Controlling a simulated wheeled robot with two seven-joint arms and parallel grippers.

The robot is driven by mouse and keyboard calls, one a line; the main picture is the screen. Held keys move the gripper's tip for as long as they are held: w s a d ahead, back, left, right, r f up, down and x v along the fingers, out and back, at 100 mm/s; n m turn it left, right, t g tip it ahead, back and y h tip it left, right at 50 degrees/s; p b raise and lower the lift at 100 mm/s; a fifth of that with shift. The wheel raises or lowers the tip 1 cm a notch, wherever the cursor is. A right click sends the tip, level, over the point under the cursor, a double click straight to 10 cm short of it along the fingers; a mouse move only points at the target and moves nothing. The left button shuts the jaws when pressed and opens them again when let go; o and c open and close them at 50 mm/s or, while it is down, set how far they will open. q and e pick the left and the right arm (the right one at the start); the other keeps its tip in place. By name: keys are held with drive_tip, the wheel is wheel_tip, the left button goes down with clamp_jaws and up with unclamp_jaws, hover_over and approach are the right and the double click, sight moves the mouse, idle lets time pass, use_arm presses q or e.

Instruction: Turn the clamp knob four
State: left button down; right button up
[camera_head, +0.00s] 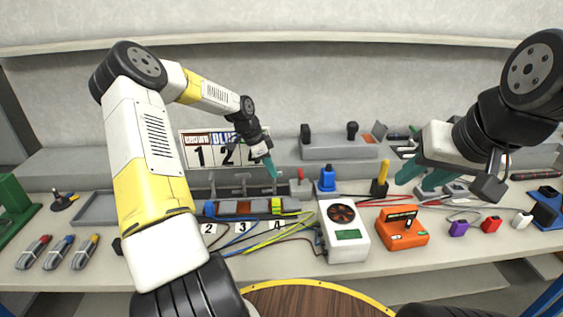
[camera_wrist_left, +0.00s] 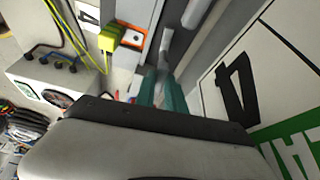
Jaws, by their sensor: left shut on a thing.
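My left gripper (camera_head: 273,172), with teal fingers, reaches down at the fourth clamp of the station, behind the label 4 (camera_head: 277,225). It is shut on clamp knob four, which the fingers mostly hide in the head view. In the left wrist view the teal fingers (camera_wrist_left: 162,92) close around the lower end of a grey shaft (camera_wrist_left: 167,42). My right gripper (camera_head: 424,178) is open and empty above the right part of the bench, its teal fingers apart.
Neighbouring grey clamp handles (camera_head: 241,180) stand left of my left gripper. A yellow-green connector (camera_head: 277,205) sits in front. A white meter box (camera_head: 343,232) and an orange device (camera_head: 402,229) stand nearby. A number board (camera_head: 197,157) is behind.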

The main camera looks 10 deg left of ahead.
idle(0.4)
use_arm(q)
drive_tip(key=c, duration=1.4)
unclamp_jaws()
drive_tip(key=v, duration=0.7)
drive_tip(key=shift+a+r, duration=0.2)
drive_tip(key=shift+r, duration=0.15)
